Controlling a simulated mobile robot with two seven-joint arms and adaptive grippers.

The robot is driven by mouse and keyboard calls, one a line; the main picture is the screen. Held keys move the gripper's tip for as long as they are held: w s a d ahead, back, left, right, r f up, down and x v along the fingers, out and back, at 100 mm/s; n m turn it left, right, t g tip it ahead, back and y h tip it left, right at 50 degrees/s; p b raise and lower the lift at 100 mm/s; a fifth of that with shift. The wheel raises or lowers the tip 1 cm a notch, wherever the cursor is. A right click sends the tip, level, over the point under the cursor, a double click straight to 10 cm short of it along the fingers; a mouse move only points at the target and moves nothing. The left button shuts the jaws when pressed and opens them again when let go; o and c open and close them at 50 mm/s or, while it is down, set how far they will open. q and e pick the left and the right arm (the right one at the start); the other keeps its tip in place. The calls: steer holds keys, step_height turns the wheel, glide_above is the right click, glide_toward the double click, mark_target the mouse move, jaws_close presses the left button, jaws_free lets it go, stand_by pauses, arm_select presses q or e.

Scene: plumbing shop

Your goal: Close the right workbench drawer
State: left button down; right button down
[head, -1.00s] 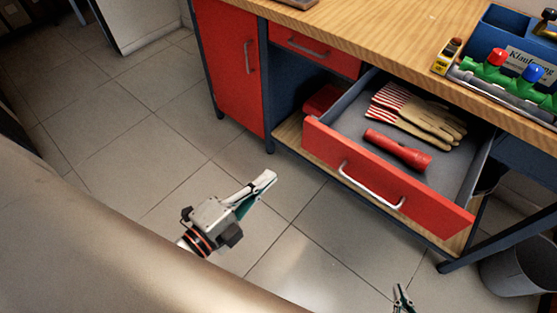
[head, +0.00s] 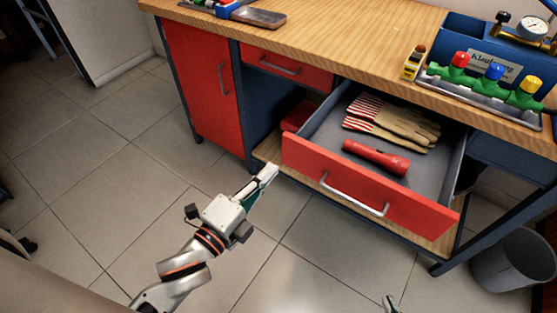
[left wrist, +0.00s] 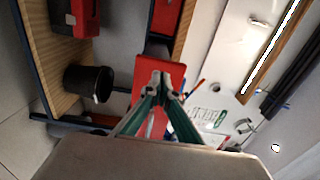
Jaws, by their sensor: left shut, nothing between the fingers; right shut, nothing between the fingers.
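The right workbench drawer (head: 408,210) is pulled out, with a red front and a silver bar handle (head: 352,196). Striped work gloves (head: 395,120) and a red flashlight (head: 376,157) lie inside it. My left gripper (head: 270,172) is shut and empty, to the left of the drawer front and apparently apart from it. In the left wrist view its closed fingertips (left wrist: 160,82) overlap a red panel (left wrist: 147,66), which seems to be the drawer front. Only the tip of my right gripper (head: 390,303) shows at the bottom edge of the head view, shut, below the drawer.
A smaller red drawer (head: 287,68) and a red cabinet door (head: 201,85) are shut at left. The wooden worktop (head: 330,45) carries a blue rack with valves (head: 490,72) and a yellow item (head: 414,62). A grey bin (head: 511,262) stands at right. The tiled floor in front is open.

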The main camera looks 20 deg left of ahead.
mark_target(286, 153)
arm_select(q)
steer(key=x, duration=0.4)
steer(key=shift+w+d, duration=0.1)
steer(key=shift+w, duration=0.15)
